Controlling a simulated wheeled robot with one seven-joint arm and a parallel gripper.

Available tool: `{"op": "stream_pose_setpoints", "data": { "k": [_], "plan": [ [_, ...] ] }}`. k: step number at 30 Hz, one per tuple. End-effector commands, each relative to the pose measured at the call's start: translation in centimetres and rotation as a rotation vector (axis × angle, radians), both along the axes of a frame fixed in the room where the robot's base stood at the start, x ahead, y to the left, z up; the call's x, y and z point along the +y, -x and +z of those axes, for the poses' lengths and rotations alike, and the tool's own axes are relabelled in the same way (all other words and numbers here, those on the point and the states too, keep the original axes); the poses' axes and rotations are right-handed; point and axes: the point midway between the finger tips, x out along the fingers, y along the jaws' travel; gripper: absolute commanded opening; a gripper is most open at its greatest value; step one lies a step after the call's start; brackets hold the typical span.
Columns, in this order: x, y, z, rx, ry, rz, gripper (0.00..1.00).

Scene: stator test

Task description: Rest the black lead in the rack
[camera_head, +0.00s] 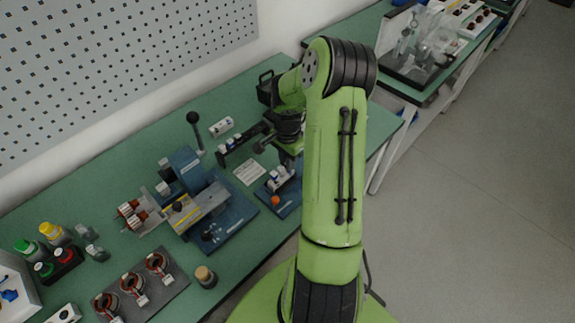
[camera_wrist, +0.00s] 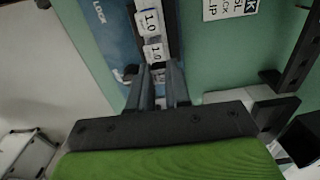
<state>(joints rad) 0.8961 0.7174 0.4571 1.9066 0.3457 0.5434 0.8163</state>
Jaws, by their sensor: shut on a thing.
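My gripper (camera_wrist: 159,78) points down over a small blue fixture marked LOCK (camera_wrist: 105,22). Its fingers are close together on a small part that I cannot make out clearly; I cannot tell whether it is the black lead. White blocks labelled 1.0 (camera_wrist: 150,22) sit in a dark channel on the fixture, just beyond the fingertips. In the head view the blue fixture (camera_head: 291,200) has an orange knob, and my arm hides the fingertips. A black rack (camera_head: 232,153) with white-labelled pieces stands to the left of my gripper.
A larger blue machine (camera_head: 232,218) with a black ball-topped lever stands left on the green bench (camera_head: 130,190). Coils on a grey plate (camera_head: 168,292), bottles (camera_head: 52,231) and a cork-topped jar (camera_head: 205,277) are nearer. A printed card (camera_head: 249,172) lies by the rack.

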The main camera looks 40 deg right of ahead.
Motion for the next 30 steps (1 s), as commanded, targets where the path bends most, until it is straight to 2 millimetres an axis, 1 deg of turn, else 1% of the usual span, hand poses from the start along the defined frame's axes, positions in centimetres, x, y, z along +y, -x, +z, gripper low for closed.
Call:
{"op": "stream_pose_setpoints", "data": {
  "k": [5, 21, 30],
  "plan": [
    [0.0, 0.0, 0.5, 0.0, 0.001, 0.0, 0.0],
    [0.0, 0.0, 4.3, 0.0, 0.0, 0.0, 0.0],
    [0.0, 0.0, 4.3, 0.0, 0.0, -0.001, 0.0]
  ]
}}
